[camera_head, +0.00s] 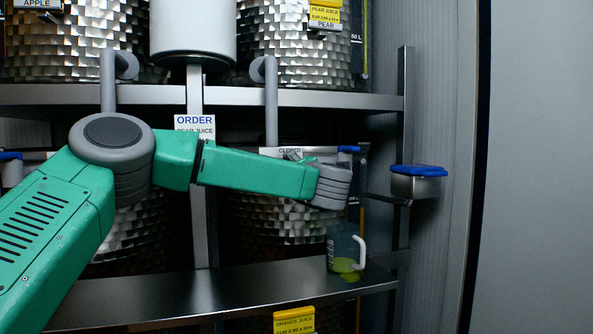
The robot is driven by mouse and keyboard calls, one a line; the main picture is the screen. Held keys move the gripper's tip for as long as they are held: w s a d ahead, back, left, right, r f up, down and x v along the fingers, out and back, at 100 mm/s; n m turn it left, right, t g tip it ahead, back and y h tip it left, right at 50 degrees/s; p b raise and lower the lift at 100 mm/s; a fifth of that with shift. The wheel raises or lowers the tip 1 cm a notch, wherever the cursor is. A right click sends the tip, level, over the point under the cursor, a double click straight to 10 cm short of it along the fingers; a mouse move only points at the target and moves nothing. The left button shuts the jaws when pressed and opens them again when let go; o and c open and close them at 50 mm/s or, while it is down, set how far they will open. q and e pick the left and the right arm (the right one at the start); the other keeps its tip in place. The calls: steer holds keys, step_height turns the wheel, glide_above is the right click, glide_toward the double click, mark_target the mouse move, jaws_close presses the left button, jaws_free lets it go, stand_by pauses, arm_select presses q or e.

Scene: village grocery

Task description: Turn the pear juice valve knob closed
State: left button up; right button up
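The pear juice tank (290,40) is the dimpled metal drum at the upper right, with a yellow pear juice label (325,14). A grey pipe (271,105) runs down from its front. A white plate (280,151) reading "CLOSED" sits below, partly covered by my arm. A small blue piece (348,149) shows just above my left wrist; I cannot tell if it is the valve knob. My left arm reaches across from the left, its grey wrist (331,187) in front of the lower drum. My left gripper's fingers are hidden or too small to make out. My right gripper is out of view.
A mug (345,247) stands on the lower metal shelf (200,295), with yellow-green liquid (348,272) at its foot. An order sign (194,125) reads pear juice. Free space lies farther right.

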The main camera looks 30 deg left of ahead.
arm_select(q)
steer(key=shift+s+r, duration=0.1)
steer(key=shift+s+d, duration=0.2)
steer(key=v, duration=1.1)
steer(key=shift+d+f, duration=0.2)
steer(key=shift+f, duration=0.05)
steer(key=shift+a, duration=0.1)
